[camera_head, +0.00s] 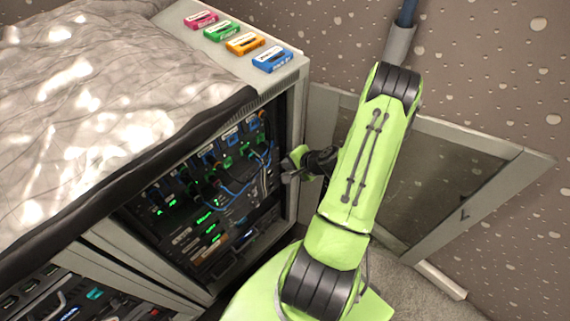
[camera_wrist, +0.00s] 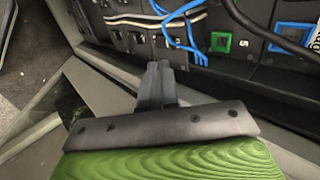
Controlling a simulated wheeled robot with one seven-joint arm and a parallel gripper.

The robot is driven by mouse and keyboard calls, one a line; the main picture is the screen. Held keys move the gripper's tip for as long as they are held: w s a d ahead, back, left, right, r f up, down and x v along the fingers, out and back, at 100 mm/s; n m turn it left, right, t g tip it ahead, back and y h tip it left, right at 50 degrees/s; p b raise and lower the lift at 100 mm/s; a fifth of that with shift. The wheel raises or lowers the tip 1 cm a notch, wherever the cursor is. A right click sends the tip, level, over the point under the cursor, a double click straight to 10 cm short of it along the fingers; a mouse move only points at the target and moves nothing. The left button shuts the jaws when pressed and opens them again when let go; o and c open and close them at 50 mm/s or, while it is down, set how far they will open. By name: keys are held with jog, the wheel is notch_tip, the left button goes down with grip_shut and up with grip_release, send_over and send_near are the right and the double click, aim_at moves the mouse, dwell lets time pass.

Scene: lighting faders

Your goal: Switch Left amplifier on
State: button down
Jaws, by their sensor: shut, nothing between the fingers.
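An open equipment rack (camera_head: 298,150) stands left of my arm in the head view, with dark panels, cables and green lights inside. My gripper (camera_head: 290,168) is at the rack's right front edge. In the wrist view my gripper (camera_wrist: 160,66) is shut and empty, its fingertips close to the lower edge of a black panel (camera_wrist: 265,85). Small black switches or sockets (camera_wrist: 116,36) line this panel near the tips. Whether the tips touch the panel I cannot tell. No label readable as the left amplifier shows, so I cannot tell which part it is.
Blue cables (camera_wrist: 190,30) hang in front of the panel, beside a green socket (camera_wrist: 221,43) and a blue socket (camera_wrist: 292,36). An open rack door (camera_head: 470,200) stands behind my arm. Coloured labelled blocks (camera_head: 272,59) lie on the rack top, beside a grey cover (camera_head: 110,90).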

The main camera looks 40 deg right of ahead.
jog(key=p+v, duration=0.1)
jog(key=v, duration=0.6)
jog(key=shift+w+r+p, duration=0.3)
jog(key=shift+w+r, duration=0.1)
